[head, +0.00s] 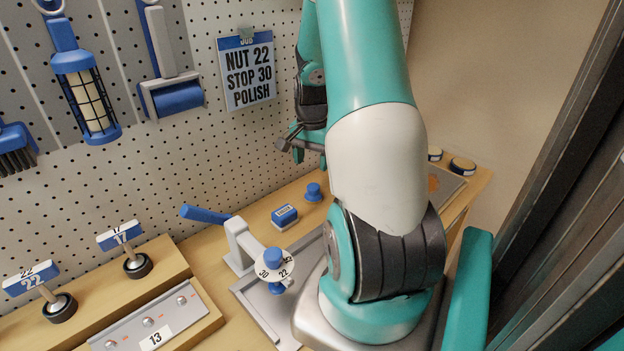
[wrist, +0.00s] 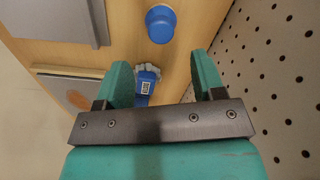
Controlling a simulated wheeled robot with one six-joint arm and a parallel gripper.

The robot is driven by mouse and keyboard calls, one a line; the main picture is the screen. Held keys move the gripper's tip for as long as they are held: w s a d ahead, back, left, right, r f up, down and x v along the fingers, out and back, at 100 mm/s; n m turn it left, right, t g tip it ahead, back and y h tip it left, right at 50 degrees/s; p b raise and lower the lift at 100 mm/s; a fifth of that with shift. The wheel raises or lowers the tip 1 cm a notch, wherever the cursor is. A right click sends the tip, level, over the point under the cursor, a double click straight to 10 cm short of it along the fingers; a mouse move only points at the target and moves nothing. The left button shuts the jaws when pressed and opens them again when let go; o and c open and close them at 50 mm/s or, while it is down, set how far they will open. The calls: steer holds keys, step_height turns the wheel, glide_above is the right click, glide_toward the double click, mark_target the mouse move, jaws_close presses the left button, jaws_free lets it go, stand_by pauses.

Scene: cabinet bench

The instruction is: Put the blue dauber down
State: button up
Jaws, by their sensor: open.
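The blue dauber (wrist: 147,84), with a pale fluffy head and a small white label, shows in the wrist view over the wooden bench. It is between my fingers in the picture, nearer the left one. My gripper (wrist: 160,64) is open, with a visible gap between the right finger and the dauber. I cannot tell how far the dauber is below the fingertips.
The pegboard (wrist: 285,85) is close on the right in the wrist view. Two tins (head: 462,166) stand behind my arm.

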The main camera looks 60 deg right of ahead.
steer(key=shift+r, duration=1.6)
